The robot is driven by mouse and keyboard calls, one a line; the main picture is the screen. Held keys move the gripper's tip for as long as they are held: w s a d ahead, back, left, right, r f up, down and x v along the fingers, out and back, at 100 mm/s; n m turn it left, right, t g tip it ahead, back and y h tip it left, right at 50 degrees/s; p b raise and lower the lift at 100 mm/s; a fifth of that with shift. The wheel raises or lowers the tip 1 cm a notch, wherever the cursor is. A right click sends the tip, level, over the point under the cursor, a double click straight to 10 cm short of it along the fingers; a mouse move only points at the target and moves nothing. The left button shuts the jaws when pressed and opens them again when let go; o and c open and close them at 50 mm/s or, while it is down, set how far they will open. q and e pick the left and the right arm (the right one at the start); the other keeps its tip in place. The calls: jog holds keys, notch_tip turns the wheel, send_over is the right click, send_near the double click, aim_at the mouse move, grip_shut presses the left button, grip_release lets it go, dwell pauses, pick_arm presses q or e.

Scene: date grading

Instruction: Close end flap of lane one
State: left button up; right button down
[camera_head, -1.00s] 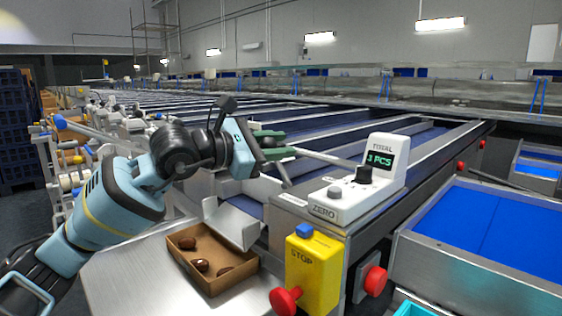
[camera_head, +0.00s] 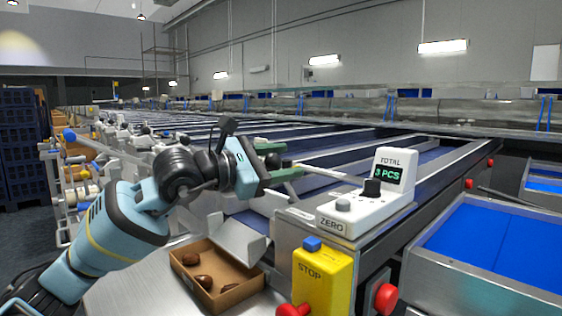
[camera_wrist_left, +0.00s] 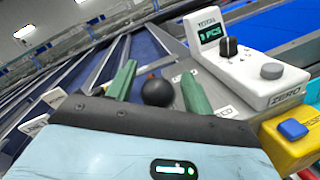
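My left gripper (camera_head: 279,162) reaches in over the near end of the lanes, beside the counter box. Its green fingers are apart. In the left wrist view, the left gripper (camera_wrist_left: 158,88) has a round black knob (camera_wrist_left: 157,92) between its fingers, with a narrow gap on each side; I cannot tell whether they touch it. A pale metal end flap (camera_head: 240,239) slopes down from the lane end toward an open cardboard box (camera_head: 228,301). Three brown dates (camera_head: 204,282) lie in the box. My right gripper is not in view.
A white counter box (camera_head: 362,207) reading 3 PCS stands right of the gripper, above a yellow stop box (camera_head: 322,283) with a red button. A blue-lined metal tray (camera_head: 427,245) is at the right. Blue crates (camera_head: 22,150) are stacked at far left.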

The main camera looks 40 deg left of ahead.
aim_at(266, 165)
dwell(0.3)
pick_arm(q)
jog(key=shift+s+a+f+b, duration=0.15)
jog(key=shift+s+a+b, duration=0.2)
jog(key=shift+s, duration=0.25)
jog(key=shift+b+v, duration=1)
jog(key=shift+v, duration=0.85)
jog(key=shift+s+b, duration=0.35)
jog(key=shift+s, duration=0.55)
jog(key=shift+s+a, duration=0.2)
jog(key=shift+s, duration=0.25)
